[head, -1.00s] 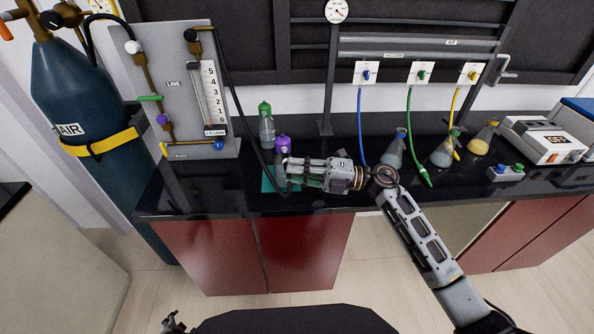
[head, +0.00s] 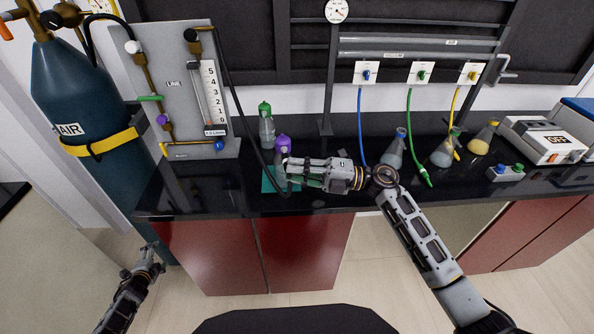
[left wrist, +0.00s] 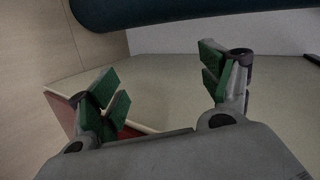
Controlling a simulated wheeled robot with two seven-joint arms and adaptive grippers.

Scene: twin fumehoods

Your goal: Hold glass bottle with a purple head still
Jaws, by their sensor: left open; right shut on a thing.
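The glass bottle with a purple head (head: 283,146) stands on the black bench over a teal mat (head: 268,184). My right gripper (head: 292,172) is shut on the bottle's body from the right and hides much of it. The purple cap shows above the fingers. My left gripper (head: 150,262) is open and empty, low at the left in front of the bench. In the left wrist view its green-padded fingers (left wrist: 158,88) are spread apart with nothing between them.
A bottle with a green cap (head: 266,125) stands behind the purple-headed one. A dark hose (head: 240,115) hangs close by on the left. Several flasks (head: 394,150) stand to the right. A gas cylinder (head: 85,130) stands at the left.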

